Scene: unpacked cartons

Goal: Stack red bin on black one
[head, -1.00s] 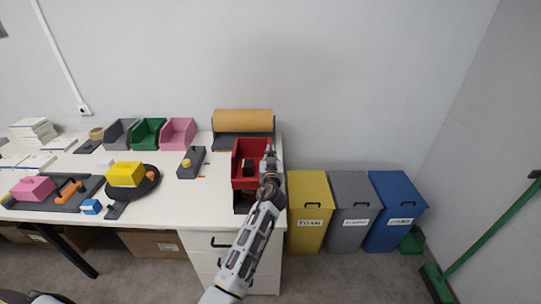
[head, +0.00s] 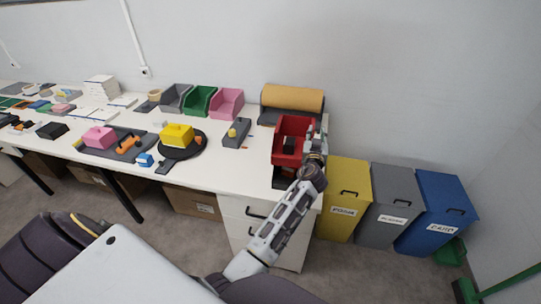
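The red bin (head: 291,127) is at the right end of the white table, directly above the black bin (head: 281,178), whose front shows below it. The red bin looks roughly level. Whether it rests fully on the black bin is hard to see. A small dark patch shows inside the red bin.
Grey, green and pink bins (head: 226,104) stand along the back of the table. A brown roll (head: 292,98) lies behind the red bin. A dark block (head: 236,133) is to its left. Yellow, grey and blue waste bins (head: 436,213) stand right of the table.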

